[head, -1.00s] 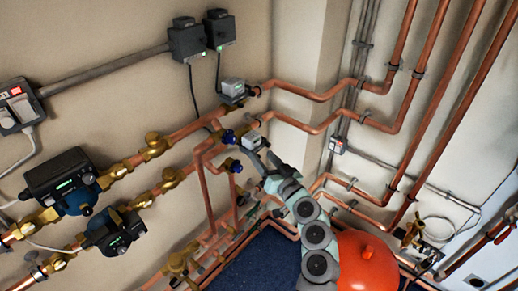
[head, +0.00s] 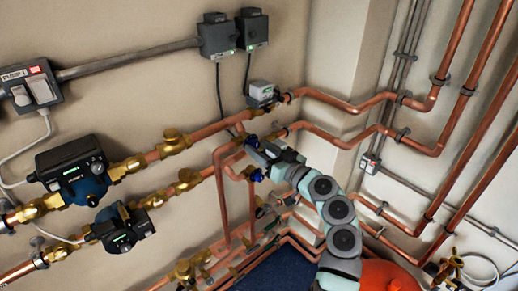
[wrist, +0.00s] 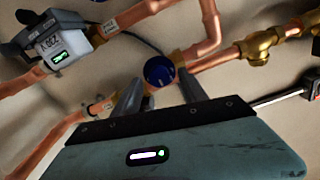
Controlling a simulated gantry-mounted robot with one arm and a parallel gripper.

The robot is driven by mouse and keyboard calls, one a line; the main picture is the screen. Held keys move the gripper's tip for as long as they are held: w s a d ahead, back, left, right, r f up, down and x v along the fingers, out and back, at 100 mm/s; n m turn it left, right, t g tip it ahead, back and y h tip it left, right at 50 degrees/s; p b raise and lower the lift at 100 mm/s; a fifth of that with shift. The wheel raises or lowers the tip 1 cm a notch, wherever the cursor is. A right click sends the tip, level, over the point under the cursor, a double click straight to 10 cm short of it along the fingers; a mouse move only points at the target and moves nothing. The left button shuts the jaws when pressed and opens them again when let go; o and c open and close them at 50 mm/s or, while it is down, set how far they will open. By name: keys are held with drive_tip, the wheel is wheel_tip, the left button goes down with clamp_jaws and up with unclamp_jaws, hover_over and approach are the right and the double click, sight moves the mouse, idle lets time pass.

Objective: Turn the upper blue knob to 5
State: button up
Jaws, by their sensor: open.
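The upper blue knob (head: 252,140) sits on a brass fitting in the copper pipework, left of the corner. It looks like the round blue face in the wrist view (wrist: 159,70). My gripper (head: 260,151) is right by this knob in the head view. In the wrist view my gripper (wrist: 158,82) is open, with one finger on each side of the knob's outline. I cannot tell whether either finger touches it. A lower blue knob (head: 257,175) is just below my gripper. No dial numbers are readable.
A grey-white actuator box (head: 262,95) is above the upper knob; a similar box with a green display shows in the wrist view (wrist: 62,45). Copper pipes (head: 222,190) run closely around. Two pumps (head: 75,170) are at left. A red vessel (head: 392,275) is at the lower right.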

drive_tip(key=shift+w+a, duration=0.35)
drive_tip(key=shift+w, duration=0.05)
clamp_jaws()
idle(0.4)
